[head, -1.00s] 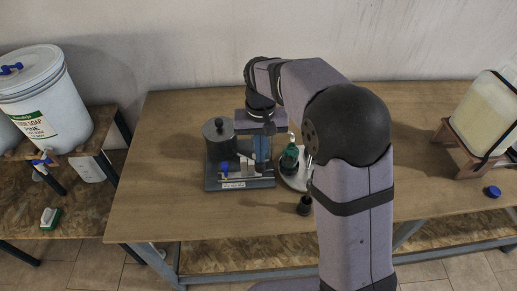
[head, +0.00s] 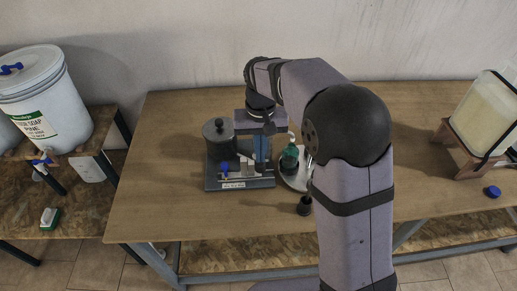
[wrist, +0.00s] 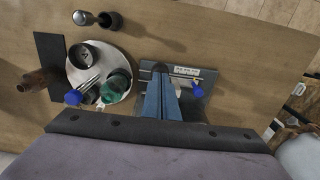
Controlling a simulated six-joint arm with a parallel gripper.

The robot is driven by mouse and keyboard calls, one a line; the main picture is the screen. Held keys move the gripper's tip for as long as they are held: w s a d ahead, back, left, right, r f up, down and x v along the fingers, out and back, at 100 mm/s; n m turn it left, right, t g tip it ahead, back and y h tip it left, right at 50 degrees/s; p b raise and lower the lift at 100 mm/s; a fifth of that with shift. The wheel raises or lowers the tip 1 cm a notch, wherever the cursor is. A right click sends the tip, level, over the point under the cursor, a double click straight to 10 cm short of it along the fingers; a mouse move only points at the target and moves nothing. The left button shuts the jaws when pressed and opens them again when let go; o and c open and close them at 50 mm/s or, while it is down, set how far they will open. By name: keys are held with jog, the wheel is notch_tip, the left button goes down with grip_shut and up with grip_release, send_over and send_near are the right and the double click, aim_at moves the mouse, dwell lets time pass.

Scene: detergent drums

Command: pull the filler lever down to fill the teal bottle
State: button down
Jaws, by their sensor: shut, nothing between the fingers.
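The filler is a grey base plate (head: 240,183) with a dark lidded tank (head: 219,141). A small blue part (head: 224,168) sits at its front; it also shows in the wrist view (wrist: 197,90). I cannot tell surely which part is the lever. My gripper (head: 263,158) points down over the right side of the filler, its blue fingers shut and empty; the wrist view (wrist: 163,72) shows the tips over the plate. The teal bottle (head: 289,158) stands on a round pale plate just right of the fingers; it also shows in the wrist view (wrist: 117,84). Its fill level is unclear.
The round plate (wrist: 108,56) also holds a dark ring-shaped cup (wrist: 86,52). A small dark piece (head: 304,205) lies in front. A tan container (head: 487,112) on a wooden stand and a blue cap (head: 493,191) are right. A white drum (head: 50,105) stands left.

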aim_at(261, 167)
jog(key=shift+f, duration=0.15)
dwell(0.5)
jog(key=shift+f+b, duration=0.45)
jog(key=shift+f, duration=0.2)
jog(key=shift+s+f+b, duration=0.3)
jog(key=shift+f+b, duration=0.35)
jog(key=shift+f, duration=0.15)
jog(key=shift+s+f+b, duration=0.3)
jog(key=shift+f+b, duration=0.3)
jog(key=shift+f, duration=0.2)
jog(key=shift+s+f+b, duration=0.15)
jog(key=shift+f+b, duration=1)
jog(key=shift+f, duration=0.7)
jog(key=shift+s+f+b, duration=0.1)
jog(key=shift+f+b, duration=1)
jog(key=shift+f, duration=0.75)
jog(key=shift+w+f+b, duration=0.25)
jog(key=shift+f+b, duration=0.3)
jog(key=shift+f, duration=0.55)
jog(key=shift+w+f, duration=0.1)
jog(key=shift+f, duration=0.55)
